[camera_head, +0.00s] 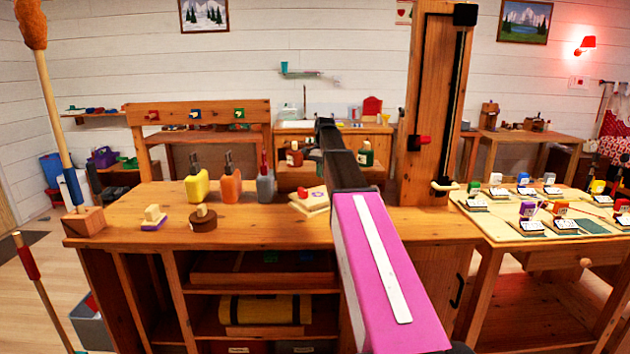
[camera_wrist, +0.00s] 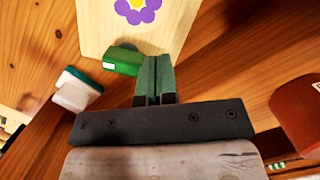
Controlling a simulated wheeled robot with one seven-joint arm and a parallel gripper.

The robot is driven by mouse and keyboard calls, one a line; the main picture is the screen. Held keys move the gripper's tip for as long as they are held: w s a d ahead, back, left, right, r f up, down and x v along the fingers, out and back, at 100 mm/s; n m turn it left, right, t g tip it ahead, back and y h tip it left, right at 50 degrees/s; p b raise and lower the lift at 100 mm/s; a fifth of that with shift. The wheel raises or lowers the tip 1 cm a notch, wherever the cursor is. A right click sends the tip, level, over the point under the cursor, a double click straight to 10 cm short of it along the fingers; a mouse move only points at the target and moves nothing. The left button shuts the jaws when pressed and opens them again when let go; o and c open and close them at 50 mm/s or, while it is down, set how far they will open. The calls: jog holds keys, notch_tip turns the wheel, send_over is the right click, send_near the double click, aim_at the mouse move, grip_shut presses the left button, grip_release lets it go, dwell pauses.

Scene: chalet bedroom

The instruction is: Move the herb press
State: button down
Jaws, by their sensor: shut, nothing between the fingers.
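A pale wooden board with a purple flower on it, which looks like the herb press (camera_wrist: 175,30), lies beyond my fingertips in the wrist view. In the head view a pale stacked block with a red part, probably the same herb press (camera_head: 312,203), sits on the workbench just left of my arm. My gripper (camera_wrist: 155,62) has its green fingers together with nothing between them. Its tips are close to the board's near edge; I cannot tell whether they touch. In the head view my arm reaches over the bench and hides part of it.
A small green block (camera_wrist: 122,61) and a white-and-green piece (camera_wrist: 78,91) lie left of my fingers; a reddish-brown round object (camera_wrist: 298,108) is at right. A wooden post (camera_head: 432,110) rises at right.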

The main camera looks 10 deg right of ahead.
aim_at(305, 191)
jog(key=shift+d, duration=0.15)
jog(key=s+a, duration=0.8)
jog(key=s, duration=0.1)
jog(key=shift+a, duration=0.15)
jog(key=shift+w+f, duration=0.15)
jog(key=shift+f, duration=0.7)
